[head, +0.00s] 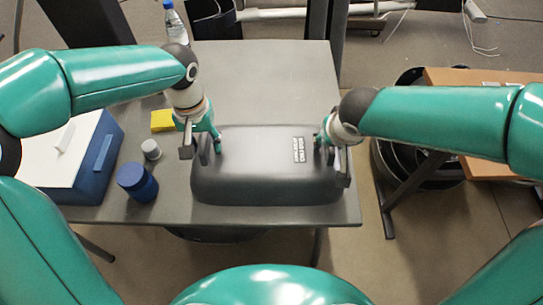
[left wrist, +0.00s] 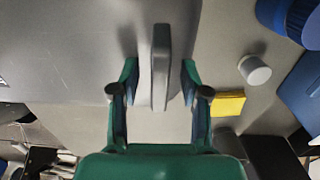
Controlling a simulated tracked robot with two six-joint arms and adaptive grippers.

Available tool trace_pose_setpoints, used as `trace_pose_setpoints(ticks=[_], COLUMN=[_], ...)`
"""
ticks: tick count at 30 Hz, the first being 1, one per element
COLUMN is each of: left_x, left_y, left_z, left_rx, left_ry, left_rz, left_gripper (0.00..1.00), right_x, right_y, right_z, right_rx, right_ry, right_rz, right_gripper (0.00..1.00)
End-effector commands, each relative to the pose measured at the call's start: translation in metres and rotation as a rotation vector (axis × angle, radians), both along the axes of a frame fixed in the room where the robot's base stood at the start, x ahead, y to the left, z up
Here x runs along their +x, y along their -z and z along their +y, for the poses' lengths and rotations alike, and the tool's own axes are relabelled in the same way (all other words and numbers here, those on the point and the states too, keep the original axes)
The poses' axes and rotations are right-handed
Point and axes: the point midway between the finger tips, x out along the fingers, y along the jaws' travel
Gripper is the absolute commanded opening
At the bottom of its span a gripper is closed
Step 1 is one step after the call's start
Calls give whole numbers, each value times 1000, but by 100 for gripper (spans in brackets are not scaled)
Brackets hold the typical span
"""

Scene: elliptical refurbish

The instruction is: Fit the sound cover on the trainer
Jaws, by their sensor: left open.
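The sound cover (head: 265,170), a dark grey rounded shell with a small label, lies on the grey table. My left gripper (head: 205,146) is open at the cover's left end. In the left wrist view its fingers (left wrist: 160,75) stand on either side of an upright grey tab (left wrist: 161,50), with visible gaps. My right gripper (head: 330,142) is at the cover's right end, beside a grey upright part there; its fingers are partly hidden and I cannot tell if they grip. I cannot make out the trainer for certain.
Left on the table (head: 265,75) are a yellow sponge (head: 162,120), a small grey cylinder (head: 151,149), a blue jar (head: 137,182) and a blue-and-white box (head: 75,150). A bottle (head: 174,22) stands behind. The table's back is clear.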

Motion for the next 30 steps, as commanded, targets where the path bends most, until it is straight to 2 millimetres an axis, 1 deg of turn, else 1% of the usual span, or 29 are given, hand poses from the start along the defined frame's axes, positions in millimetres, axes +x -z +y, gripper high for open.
trace_pose_setpoints(ticks=[7, 14, 15, 30], left_x=[0, 0, 0, 0], left_y=[0, 0, 0, 0], left_z=[0, 0, 0, 0], left_rx=[0, 0, 0, 0], left_ry=[0, 1, 1, 1], left_rz=[0, 1, 1, 0], left_gripper=[46, 8, 1, 0], right_x=[0, 0, 0, 0], right_y=[0, 0, 0, -1], right_z=[0, 0, 0, 0], right_rx=[0, 0, 0, 0], right_ry=[0, 0, 0, 1], right_rz=[0, 0, 0, -2], right_gripper=[46, 8, 1, 0])
